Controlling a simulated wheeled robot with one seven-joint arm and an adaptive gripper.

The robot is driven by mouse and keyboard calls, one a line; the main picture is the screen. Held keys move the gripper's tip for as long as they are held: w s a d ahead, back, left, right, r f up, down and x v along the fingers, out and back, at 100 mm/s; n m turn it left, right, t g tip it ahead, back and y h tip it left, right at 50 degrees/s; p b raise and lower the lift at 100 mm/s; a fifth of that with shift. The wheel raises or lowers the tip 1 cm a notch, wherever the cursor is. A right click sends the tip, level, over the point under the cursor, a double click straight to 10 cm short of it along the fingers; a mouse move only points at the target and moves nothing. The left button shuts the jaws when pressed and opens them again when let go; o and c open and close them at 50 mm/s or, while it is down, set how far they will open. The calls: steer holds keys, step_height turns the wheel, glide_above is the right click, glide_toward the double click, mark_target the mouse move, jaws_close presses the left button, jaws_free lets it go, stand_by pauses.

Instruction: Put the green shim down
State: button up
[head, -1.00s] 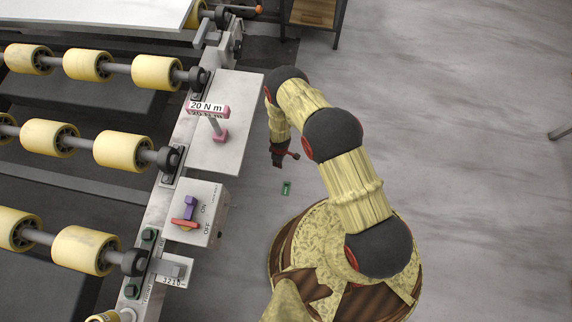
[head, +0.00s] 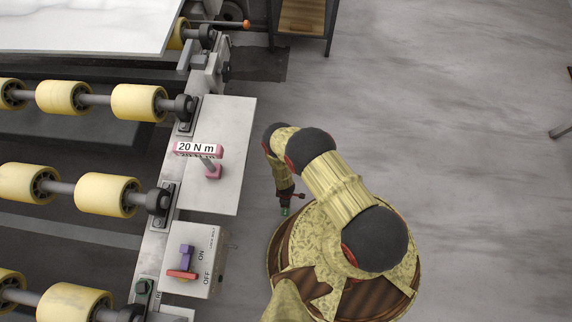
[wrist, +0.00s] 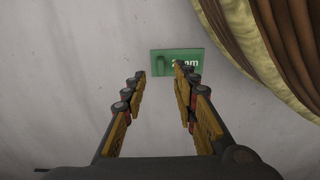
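The green shim (head: 285,211) lies on the grey floor just left of my round base. In the wrist view the shim (wrist: 163,67) is a flat green rectangle with a raised tab and white lettering that looks like "2 mm", partly covered by a finger. My gripper (wrist: 160,74) points down at it with its two fingers apart and nothing between them. The right fingertip overlaps the shim in the picture; I cannot tell whether it touches. In the head view my gripper (head: 286,199) is right over the shim.
A roller conveyor with yellow rollers (head: 108,194) runs along the left. Its edge carries a grey plate (head: 231,140), a pink tool labelled 20 N m (head: 212,170) and an ON/OFF switch box (head: 207,240). A shelf stand (head: 303,20) is at the back.

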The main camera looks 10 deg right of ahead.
step_height(320, 180, down, 4)
steer(key=shift+a+f+b, duration=0.1)
steer(key=shift+a+b, duration=0.05)
steer(key=shift+b, duration=0.8)
steer(key=shift+c, duration=1.2)
jaws_close()
